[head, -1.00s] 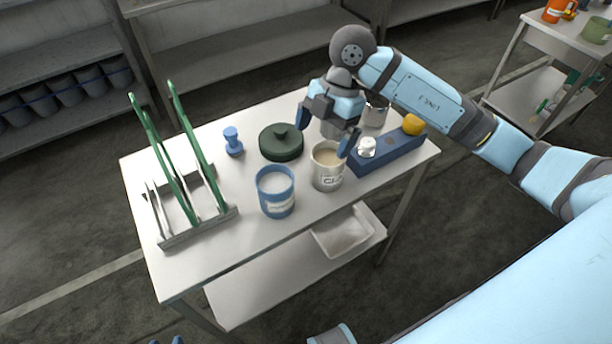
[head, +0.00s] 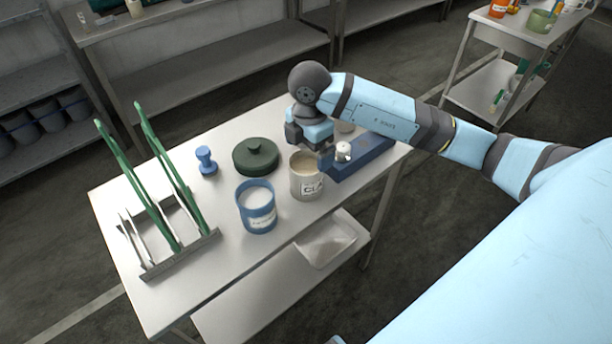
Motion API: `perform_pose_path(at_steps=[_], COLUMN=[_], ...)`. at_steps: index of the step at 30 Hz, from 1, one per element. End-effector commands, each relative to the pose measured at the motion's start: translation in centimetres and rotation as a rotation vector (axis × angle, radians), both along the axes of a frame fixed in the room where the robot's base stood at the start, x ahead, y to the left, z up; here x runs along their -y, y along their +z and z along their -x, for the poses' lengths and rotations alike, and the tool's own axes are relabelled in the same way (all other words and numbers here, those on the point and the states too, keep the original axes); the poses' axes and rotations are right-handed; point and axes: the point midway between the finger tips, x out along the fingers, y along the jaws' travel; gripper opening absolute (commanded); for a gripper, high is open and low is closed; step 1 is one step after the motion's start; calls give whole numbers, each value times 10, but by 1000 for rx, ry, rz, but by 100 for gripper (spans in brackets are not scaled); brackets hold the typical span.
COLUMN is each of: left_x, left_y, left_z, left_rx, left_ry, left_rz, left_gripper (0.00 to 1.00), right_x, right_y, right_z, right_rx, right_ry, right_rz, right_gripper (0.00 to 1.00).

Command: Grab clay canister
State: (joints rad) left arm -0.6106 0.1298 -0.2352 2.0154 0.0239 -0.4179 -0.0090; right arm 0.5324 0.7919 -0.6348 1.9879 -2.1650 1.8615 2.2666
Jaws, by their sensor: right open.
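The clay canister (head: 308,187) is a pale grey-beige open tub with a dark "CL..." label and beige contents, upright near the front edge of the table. One finger shows close to the right side of the rim; the other is partly hidden by the hand. I cannot tell whether they touch the canister. My left gripper is not in view.
A blue tub (head: 257,214) stands left of the canister. A dark green lid (head: 256,157) and a blue stopper (head: 206,162) lie behind it. A blue block (head: 362,161) with a white knob (head: 343,150) is close on the right. A rack (head: 180,252) holds green frames.

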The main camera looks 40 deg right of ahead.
Motion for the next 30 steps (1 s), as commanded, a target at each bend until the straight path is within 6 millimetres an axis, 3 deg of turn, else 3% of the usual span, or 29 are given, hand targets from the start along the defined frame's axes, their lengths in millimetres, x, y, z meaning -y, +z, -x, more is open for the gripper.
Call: perform_pose_path(at_steps=[10,17,20,27,30], left_x=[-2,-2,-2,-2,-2], left_y=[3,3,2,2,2], left_z=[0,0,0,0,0], left_rx=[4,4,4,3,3], left_ry=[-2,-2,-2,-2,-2], left_rz=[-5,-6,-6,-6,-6], left_gripper=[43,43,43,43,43], right_x=[-5,-5,-5,-5,-5], right_y=[-46,-49,-49,-49,-48], right_z=[-3,-3,-3,-3,-4], right_rx=[-2,-1,-1,-1,1], right_ry=[0,1,1,1,1], right_rz=[-2,-1,-1,-1,-1], right_gripper=[100,100,82,26,26])
